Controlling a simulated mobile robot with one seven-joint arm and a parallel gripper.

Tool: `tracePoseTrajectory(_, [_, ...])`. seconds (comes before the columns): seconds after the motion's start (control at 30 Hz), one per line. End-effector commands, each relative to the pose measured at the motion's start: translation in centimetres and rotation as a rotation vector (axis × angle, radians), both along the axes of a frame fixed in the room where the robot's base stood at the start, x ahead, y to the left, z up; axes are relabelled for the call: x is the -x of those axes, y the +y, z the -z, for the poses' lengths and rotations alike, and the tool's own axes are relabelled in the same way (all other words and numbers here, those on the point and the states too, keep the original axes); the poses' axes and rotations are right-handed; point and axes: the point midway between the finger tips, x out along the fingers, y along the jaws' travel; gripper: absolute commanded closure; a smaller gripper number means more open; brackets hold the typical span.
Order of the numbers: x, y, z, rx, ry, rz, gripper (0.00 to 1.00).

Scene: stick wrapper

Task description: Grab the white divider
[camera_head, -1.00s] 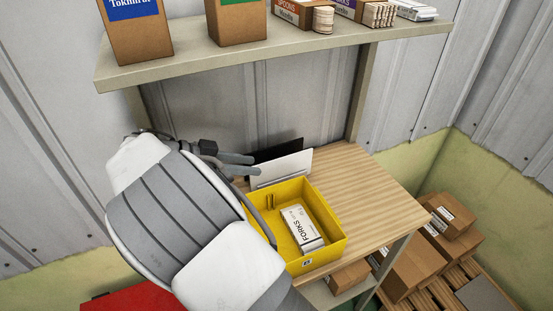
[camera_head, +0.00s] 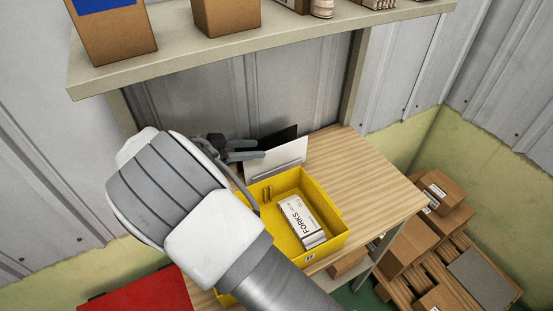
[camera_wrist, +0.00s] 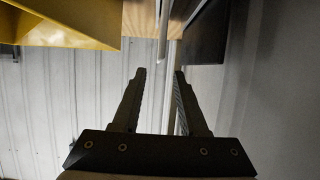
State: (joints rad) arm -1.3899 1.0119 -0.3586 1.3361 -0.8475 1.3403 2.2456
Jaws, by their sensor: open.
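The white divider (camera_head: 280,158) stands upright behind the yellow bin (camera_head: 335,241) on the wooden table, with a black divider (camera_head: 272,140) just behind it. My gripper (camera_head: 261,149) is open at the left end of the dividers, its fingers pointing right. In the wrist view the open fingers (camera_wrist: 159,74) point toward a thin pale upright edge, apparently the white divider (camera_wrist: 163,35) seen edge-on. A dark panel, apparently the black divider (camera_wrist: 206,36), is to its right. I cannot tell whether either finger touches the white divider.
The yellow bin holds a white box marked FORKS (camera_head: 302,222) and also shows in the wrist view (camera_wrist: 75,28). A shelf (camera_head: 270,37) with boxes hangs above. The table's right part (camera_head: 365,185) is clear. Cardboard boxes (camera_head: 405,245) stand at lower right.

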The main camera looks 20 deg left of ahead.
Motion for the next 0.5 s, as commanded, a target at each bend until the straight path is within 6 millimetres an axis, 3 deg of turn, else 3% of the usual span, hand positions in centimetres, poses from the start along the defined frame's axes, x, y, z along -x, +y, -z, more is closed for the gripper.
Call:
tracePoseTrajectory(0.1, [-1.3, -1.1, 0.7, 0.001, 0.0, 0.002, 0.57])
tracePoseTrajectory(0.5, [-3.5, -3.1, 2.1, 0.003, 0.002, 0.003, 0.57])
